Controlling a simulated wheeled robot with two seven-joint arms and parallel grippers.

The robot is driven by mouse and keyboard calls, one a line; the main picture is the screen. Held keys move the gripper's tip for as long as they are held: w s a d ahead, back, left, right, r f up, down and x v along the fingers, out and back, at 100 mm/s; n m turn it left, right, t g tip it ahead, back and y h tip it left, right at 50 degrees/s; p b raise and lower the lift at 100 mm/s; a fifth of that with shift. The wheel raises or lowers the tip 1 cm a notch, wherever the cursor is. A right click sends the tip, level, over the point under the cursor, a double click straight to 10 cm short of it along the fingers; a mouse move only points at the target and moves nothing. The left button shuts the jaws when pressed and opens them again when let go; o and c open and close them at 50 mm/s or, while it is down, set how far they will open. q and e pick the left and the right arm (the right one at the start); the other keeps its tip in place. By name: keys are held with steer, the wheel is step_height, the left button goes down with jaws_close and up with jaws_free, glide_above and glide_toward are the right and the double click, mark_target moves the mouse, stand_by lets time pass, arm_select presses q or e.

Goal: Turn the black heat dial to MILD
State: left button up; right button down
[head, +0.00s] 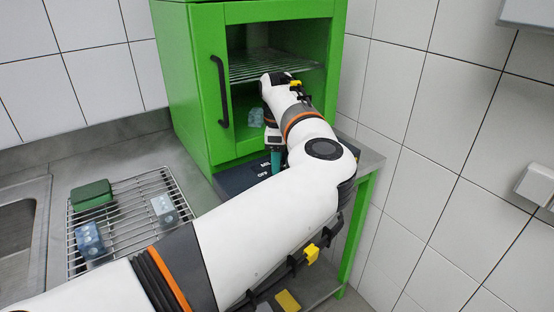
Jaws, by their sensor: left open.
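A dark control panel (240,180) lies at the front foot of the green cabinet (190,80). White lettering on it reads OFF, and a second label above is partly covered, its visible letters looking like MIL. The black heat dial cannot be made out; my left arm and gripper cover that part of the panel. My left gripper (276,162) is open and points down over the panel, just right of the lettering. Whether its teal fingertips touch the dial cannot be told. My right gripper is not in view.
The cabinet has a black door handle (219,91), a wire shelf (262,68) and a small bluish item (256,117) inside. At left, a wire rack (130,222) holds a green block (92,194) and blue and grey blocks (90,240). A sink (15,230) lies further left. Tiled wall stands right.

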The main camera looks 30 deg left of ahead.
arm_select(q)
steer(key=shift+f, duration=0.35)
steer(key=c, duration=1)
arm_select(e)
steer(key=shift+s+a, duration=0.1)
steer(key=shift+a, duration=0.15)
arm_select(q)
steer(key=shift+m, duration=0.3)
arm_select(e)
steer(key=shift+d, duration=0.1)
arm_select(q)
steer(key=m, duration=0.3)
steer(key=shift+m+b, duration=0.35)
steer(key=shift+m, duration=0.05)
steer(key=m, duration=0.3)
steer(key=shift+m, duration=0.3)
steer(key=m+b, duration=0.1)
steer(key=m, duration=0.2)
steer(key=shift+m, duration=2.3)
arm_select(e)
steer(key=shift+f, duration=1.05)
